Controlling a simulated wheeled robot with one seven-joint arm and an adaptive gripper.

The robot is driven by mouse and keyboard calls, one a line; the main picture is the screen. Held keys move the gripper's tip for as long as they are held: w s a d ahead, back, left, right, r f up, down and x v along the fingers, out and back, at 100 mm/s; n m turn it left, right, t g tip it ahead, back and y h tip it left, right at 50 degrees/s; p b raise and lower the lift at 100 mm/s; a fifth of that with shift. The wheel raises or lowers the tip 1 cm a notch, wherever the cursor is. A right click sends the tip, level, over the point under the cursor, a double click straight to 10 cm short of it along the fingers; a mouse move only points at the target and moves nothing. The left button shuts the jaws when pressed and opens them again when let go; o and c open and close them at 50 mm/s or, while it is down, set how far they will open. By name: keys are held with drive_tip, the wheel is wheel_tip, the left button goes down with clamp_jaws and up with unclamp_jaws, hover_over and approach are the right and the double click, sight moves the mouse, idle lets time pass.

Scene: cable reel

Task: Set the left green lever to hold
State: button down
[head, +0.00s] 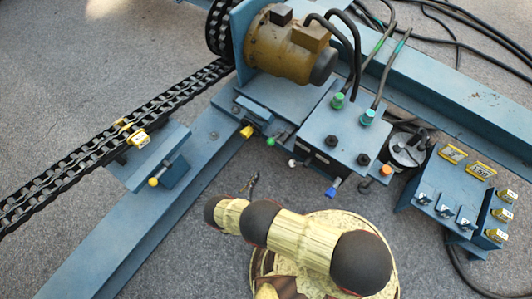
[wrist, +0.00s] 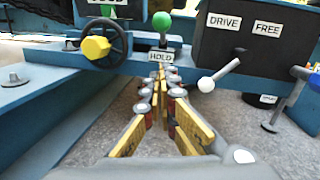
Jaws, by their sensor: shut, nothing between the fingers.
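The green-knobbed lever (head: 270,141) stands on the front edge of the blue frame, left of the white and blue levers. In the wrist view its green ball (wrist: 162,21) is at the top middle, above a HOLD label (wrist: 162,55). Another label behind it is cut off at the top edge. My gripper (head: 251,182) is shut and empty, in front of and below the lever. In the wrist view the fingertips (wrist: 160,72) come together just under the HOLD label. They appear apart from the green ball. Part of the lever's base is hidden.
A white-tipped lever (wrist: 206,84) is close on the right, beside a dark box (wrist: 250,40) labelled DRIVE and FREE. A yellow-hubbed handwheel (wrist: 98,45) is on the left. A blue-tipped lever (head: 332,191) is farther right. The grey floor in front is clear.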

idle(0.3)
drive_tip(key=r+b+x, duration=0.2)
drive_tip(key=x, duration=1)
drive_tip(key=shift+w+r, duration=0.35)
drive_tip(key=shift+r, duration=0.05)
drive_tip(key=shift+r, duration=0.1)
drive_tip(key=shift+d+r+g+y+p, duration=0.1)
drive_tip(key=shift+r+g+y+p, duration=0.2)
drive_tip(key=shift+g+p, duration=0.35)
